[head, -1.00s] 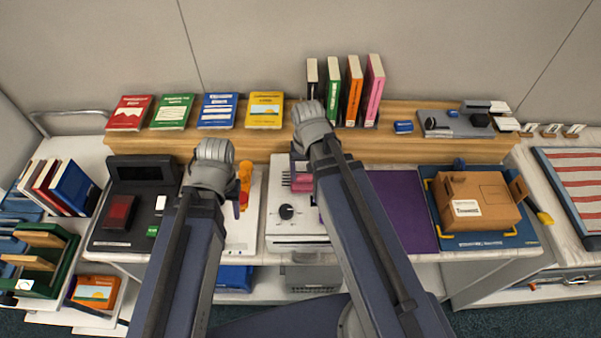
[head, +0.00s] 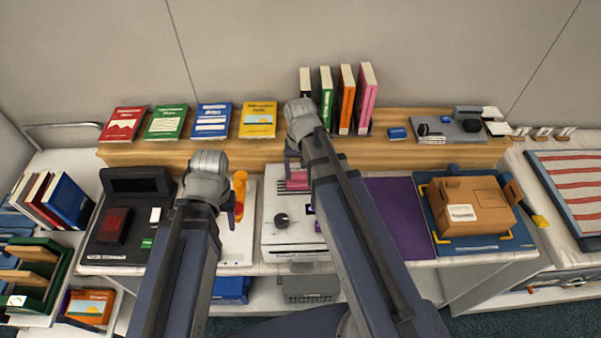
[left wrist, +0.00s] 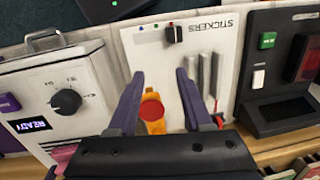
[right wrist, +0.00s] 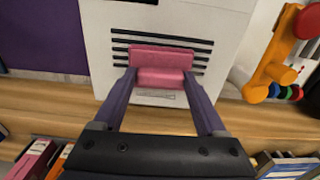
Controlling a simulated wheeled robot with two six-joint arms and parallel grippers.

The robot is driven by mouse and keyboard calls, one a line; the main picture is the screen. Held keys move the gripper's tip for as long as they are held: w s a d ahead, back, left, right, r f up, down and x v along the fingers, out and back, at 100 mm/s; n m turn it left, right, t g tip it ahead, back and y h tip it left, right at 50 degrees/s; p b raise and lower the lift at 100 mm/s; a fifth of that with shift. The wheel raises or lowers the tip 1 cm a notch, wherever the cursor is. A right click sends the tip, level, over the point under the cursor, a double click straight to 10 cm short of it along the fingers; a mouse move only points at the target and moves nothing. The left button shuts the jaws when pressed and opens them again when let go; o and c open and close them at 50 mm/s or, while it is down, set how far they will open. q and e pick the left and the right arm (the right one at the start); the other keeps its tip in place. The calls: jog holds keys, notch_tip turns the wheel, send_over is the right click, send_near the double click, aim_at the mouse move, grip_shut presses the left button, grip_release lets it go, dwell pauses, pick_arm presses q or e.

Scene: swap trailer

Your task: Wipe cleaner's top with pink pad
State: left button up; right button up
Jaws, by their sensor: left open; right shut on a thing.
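The cleaner (head: 283,238) is a white box with a dark knob, in the middle of the counter in the head view. Its slotted top (right wrist: 205,42) shows in the right wrist view, and its front reads READY in the left wrist view (left wrist: 88,78). My right gripper (right wrist: 160,82) is shut on the pink pad (right wrist: 160,58), which lies over the dark slots; whether it touches them I cannot tell. The pad also shows in the head view (head: 297,180), partly hidden by my arm. My left gripper (left wrist: 158,78) is open, above the stickers panel, with nothing held.
An orange-and-yellow tool (head: 240,190) stands left of the cleaner. A black device (head: 128,215) is further left, a purple mat (head: 398,215) to the right. Books stand on the wooden shelf (head: 255,150) behind. A brown box (head: 465,205) is at right.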

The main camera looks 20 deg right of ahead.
jog(key=shift+w+d, duration=0.3)
jog(key=shift+w, duration=0.65)
jog(key=shift+w+d, duration=0.25)
jog(key=shift+w, duration=0.7)
jog(key=shift+s, duration=0.1)
jog(key=shift+s+d+f, duration=0.1)
jog(key=shift+s+d, duration=0.15)
jog(key=shift+d, duration=0.45)
jog(key=shift+s+d, duration=0.2)
jog(key=shift+d, duration=0.5)
jog(key=shift+s+a, duration=0.3)
jog(key=shift+s, duration=0.65)
jog(key=shift+s+a, duration=0.25)
jog(key=shift+s, duration=0.7)
jog(key=shift+s+a+f, duration=0.1)
jog(key=shift+s+a, duration=0.2)
jog(key=shift+s, duration=0.7)
jog(key=shift+s+a, duration=0.25)
jog(key=shift+s, duration=0.75)
